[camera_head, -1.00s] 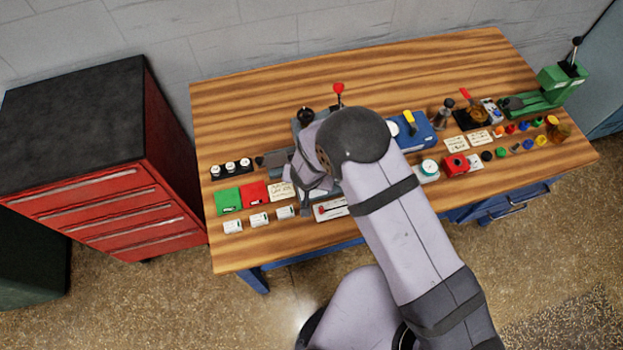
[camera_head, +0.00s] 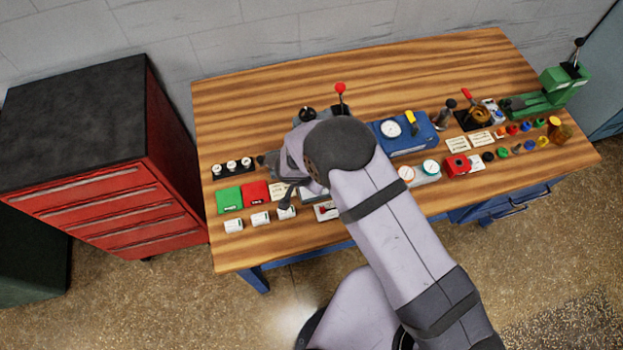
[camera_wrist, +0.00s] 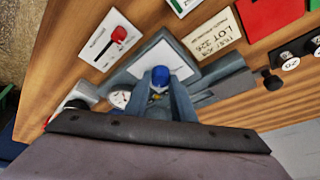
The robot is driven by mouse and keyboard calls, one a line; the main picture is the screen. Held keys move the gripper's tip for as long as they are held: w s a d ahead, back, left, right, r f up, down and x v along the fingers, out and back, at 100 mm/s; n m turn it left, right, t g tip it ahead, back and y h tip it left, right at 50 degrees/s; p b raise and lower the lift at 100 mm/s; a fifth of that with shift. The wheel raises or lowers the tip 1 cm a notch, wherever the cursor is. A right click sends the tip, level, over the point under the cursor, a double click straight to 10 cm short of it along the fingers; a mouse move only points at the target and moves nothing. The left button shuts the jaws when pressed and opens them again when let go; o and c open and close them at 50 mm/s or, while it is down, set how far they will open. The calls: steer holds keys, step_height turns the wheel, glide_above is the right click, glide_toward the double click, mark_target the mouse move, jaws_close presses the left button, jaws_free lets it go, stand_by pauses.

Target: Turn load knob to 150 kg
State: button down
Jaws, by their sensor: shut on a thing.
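A blue-topped knob (camera_wrist: 160,75) stands on a grey machine with a white panel (camera_wrist: 167,58) in the wrist view. My gripper (camera_wrist: 161,91) has its two grey fingers on either side of this knob and is shut on it. The scale marks around the knob cannot be read, so its setting is not clear. In the head view my gripper (camera_head: 290,194) is low over the machine at the left-middle of the bench, and my wrist and forearm hide the knob and most of the machine.
A white card with a red slider (camera_wrist: 118,36), a small dial (camera_wrist: 119,99) and a lot card (camera_wrist: 213,33) lie close around the machine. A green box (camera_head: 229,200) and a red box (camera_head: 255,193) are to the left. A red-topped lever (camera_head: 340,88) rises behind my wrist.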

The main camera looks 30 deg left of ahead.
steer(key=c, duration=1.5)
jaws_free()
steer(key=shift+r, duration=0.1)
steer(key=b+v, duration=0.1)
steer(key=v, duration=0.6)
steer(key=shift+r, duration=0.1)
